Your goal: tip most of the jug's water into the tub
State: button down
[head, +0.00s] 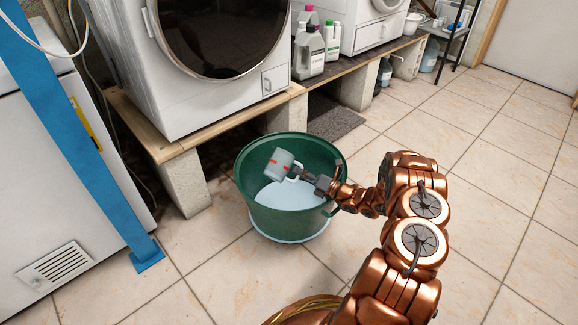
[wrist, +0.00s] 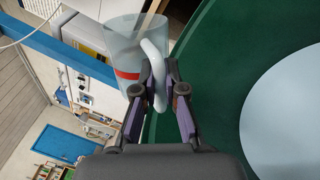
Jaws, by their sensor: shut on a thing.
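The jug (head: 279,164) is a small clear-grey vessel with red marks, held tilted over the green tub (head: 262,212). In the wrist view the jug (wrist: 122,45) shows a red band and a pale handle (wrist: 160,82). My gripper (head: 312,181) is shut on that handle, with a finger on either side of it in the wrist view (wrist: 158,92). Pale liquid (head: 285,203) covers the tub's bottom. It also shows as a pale disc in the wrist view (wrist: 290,110). I see no stream from the jug, and cannot tell how much water it holds.
The tub stands on the tiled floor (head: 460,150). A wooden shelf on blocks (head: 185,182) with a washing machine (head: 205,50) stands just behind it. Bottles (head: 308,52) stand farther along the shelf. Floor at right is clear.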

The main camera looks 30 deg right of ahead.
aim_at(286, 173)
jog(key=shift+d+f+n, duration=0.15)
jog(key=shift+f+n, duration=0.15)
jog(key=shift+f, duration=0.05)
jog(key=shift+d+r+n+h+p, duration=0.2)
jog(key=shift+r+n+h+p, duration=0.1)
jog(key=shift+n+p, duration=0.45)
jog(key=shift+s+f+n, duration=0.1)
jog(key=shift+f+n, duration=0.15)
jog(key=shift+n, duration=0.6)
jog(key=shift+s+a+n+h, duration=0.2)
jog(key=shift+a+n+h, duration=0.25)
jog(key=shift+n, duration=0.35)
jog(key=shift+s+a+r+n+g+p, duration=0.2)
jog(key=shift+a+r+n+g+p, duration=0.15)
jog(key=shift+r+n, duration=0.3)
jog(key=shift+s+a+r+n+b, duration=0.1)
jog(key=shift+a+r+n+b, duration=0.05)
jog(key=shift+a+n, duration=0.45)
jog(key=shift+s+a+r+n+b, duration=0.15)
jog(key=shift+a+n, duration=0.2)
jog(key=shift+n, duration=0.4)
jog(key=shift+s+a+r+n+b, duration=0.1)
jog(key=shift+a+n, duration=0.4)
jog(key=shift+n, duration=0.2)
jog(key=shift+r, duration=0.1)
jog(key=shift+r+p, duration=0.8)
jog(key=shift+r, duration=0.9)
